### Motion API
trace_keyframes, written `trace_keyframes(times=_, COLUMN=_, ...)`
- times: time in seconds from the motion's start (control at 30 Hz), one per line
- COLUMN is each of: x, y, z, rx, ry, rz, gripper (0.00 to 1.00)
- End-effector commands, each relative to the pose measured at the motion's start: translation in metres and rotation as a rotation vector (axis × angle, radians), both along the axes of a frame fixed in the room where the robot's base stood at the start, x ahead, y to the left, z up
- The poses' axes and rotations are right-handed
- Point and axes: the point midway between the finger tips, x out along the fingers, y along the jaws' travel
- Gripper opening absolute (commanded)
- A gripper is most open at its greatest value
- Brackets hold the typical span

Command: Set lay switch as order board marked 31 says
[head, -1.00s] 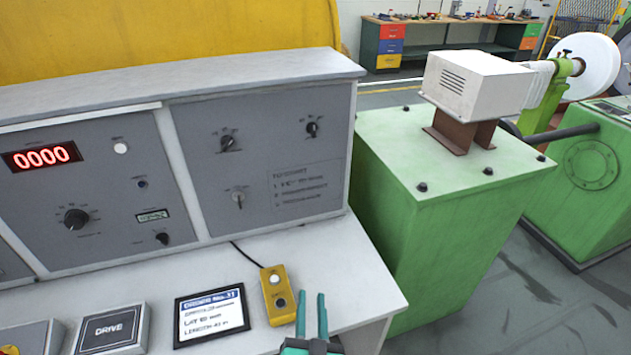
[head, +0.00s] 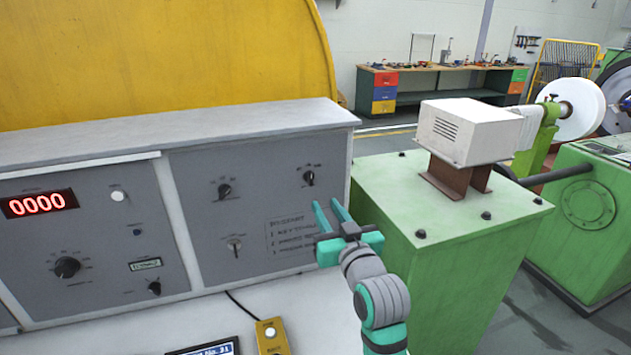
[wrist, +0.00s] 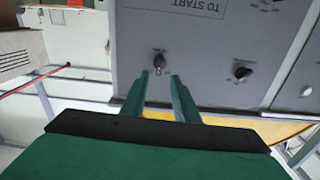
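The right-hand grey panel (head: 262,215) carries an upper left rotary switch (head: 224,190), an upper right rotary switch (head: 309,177) and a lower key-like switch (head: 235,243). Their small labels are too blurred to read, so I cannot tell which is the lay switch. An order board (head: 207,348) is cut by the bottom edge; only part of its heading shows. My gripper (head: 327,204) is open and empty in front of the panel's right part. In the wrist view, the upper right switch (wrist: 159,62) lies just beyond and between the open fingertips (wrist: 160,77), apparently untouched.
The left panel has a red 0000 display (head: 38,203), a large knob (head: 67,267) and smaller controls. A yellow pendant box (head: 271,337) lies on the desk. A green machine cabinet (head: 450,235) stands close on the right.

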Motion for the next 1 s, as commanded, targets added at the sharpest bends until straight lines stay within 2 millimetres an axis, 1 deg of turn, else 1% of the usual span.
trace_keyframes(times=0.03, x=0.002, y=-0.001, z=0.008, rx=-0.017, ry=-0.001, rz=0.004, gripper=0.27)
trace_keyframes(times=0.13, x=0.003, y=-0.002, z=0.016, rx=-0.038, ry=0.002, rz=0.010, gripper=0.27)
trace_keyframes(times=0.23, x=0.007, y=-0.003, z=0.019, rx=-0.045, ry=0.004, rz=0.010, gripper=0.27)
trace_keyframes(times=0.33, x=0.015, y=-0.002, z=0.018, rx=-0.045, ry=0.006, rz=0.009, gripper=0.27)
trace_keyframes(times=0.47, x=0.035, y=0.003, z=0.018, rx=-0.045, ry=0.006, rz=0.006, gripper=0.27)
trace_keyframes(times=0.7, x=0.075, y=0.016, z=0.018, rx=-0.046, ry=0.005, rz=0.006, gripper=0.27)
trace_keyframes(times=0.83, x=0.091, y=0.022, z=0.018, rx=-0.044, ry=0.006, rz=0.007, gripper=0.27)
trace_keyframes(times=1.0, x=0.103, y=0.027, z=0.018, rx=-0.044, ry=0.005, rz=0.008, gripper=0.27)
